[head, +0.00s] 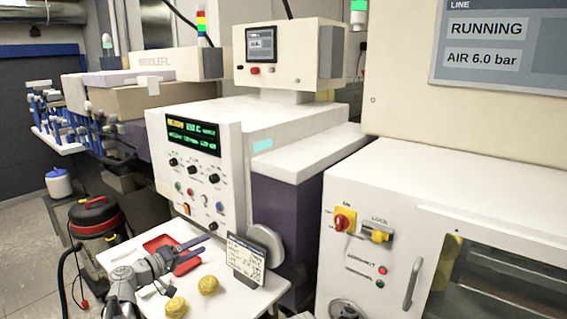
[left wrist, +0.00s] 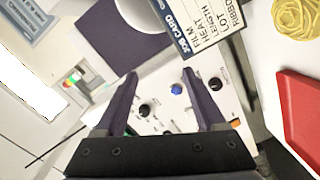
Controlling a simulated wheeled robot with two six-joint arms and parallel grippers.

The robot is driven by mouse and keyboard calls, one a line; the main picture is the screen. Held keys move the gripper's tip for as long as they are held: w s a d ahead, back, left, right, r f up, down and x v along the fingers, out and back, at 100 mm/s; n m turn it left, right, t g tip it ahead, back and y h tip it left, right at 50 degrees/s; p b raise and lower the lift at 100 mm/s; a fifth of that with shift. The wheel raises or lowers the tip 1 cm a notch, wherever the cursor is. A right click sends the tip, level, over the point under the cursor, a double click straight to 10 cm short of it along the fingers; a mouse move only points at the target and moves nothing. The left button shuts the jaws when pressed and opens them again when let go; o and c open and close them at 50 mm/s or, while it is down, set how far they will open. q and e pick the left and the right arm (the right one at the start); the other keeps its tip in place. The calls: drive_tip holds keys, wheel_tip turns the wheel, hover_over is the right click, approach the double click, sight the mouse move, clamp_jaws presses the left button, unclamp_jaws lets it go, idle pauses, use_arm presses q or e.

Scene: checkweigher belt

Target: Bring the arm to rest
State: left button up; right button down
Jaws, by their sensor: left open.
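My left gripper (head: 206,248) is above the small white table in the head view, in front of the control panel (head: 192,160). Its dark fingers are spread with nothing between them. In the left wrist view the same gripper (left wrist: 159,74) is open and empty, with the panel's knobs showing beyond the gap between its fingers. My left arm comes in from the bottom left. My right gripper is not in view.
On the table (head: 228,302) are a red tray (head: 160,243), two yellow balls (head: 208,285) (head: 176,307) and an upright job card (head: 246,262). A white cabinet (head: 450,200) stands at right. A red-and-black vacuum (head: 95,222) stands on the floor at left.

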use_arm(q)
drive_tip(key=s+d+f+m+g+y+b, duration=0.1)
drive_tip(key=s+d+f+m+g, duration=0.25)
drive_tip(key=s+d+f, duration=0.45)
drive_tip(key=s+d+f+m+g+y+b, duration=0.15)
drive_tip(key=s+d+f+g, duration=0.35)
drive_tip(key=d, duration=0.5)
drive_tip(key=s+f+m+g+y+b, duration=0.1)
drive_tip(key=s+f+g+y, duration=0.1)
drive_tip(key=s+f+y, duration=0.3)
drive_tip(key=s+d+f+m+g+y+b, duration=0.1)
drive_tip(key=s+f+y, duration=0.4)
drive_tip(key=s, duration=0.6)
drive_tip(key=shift+s+f+m+g, duration=0.3)
drive_tip(key=shift+f+m+g, duration=0.3)
drive_tip(key=shift+f+g, duration=0.35)
drive_tip(key=shift+c, duration=0.4)
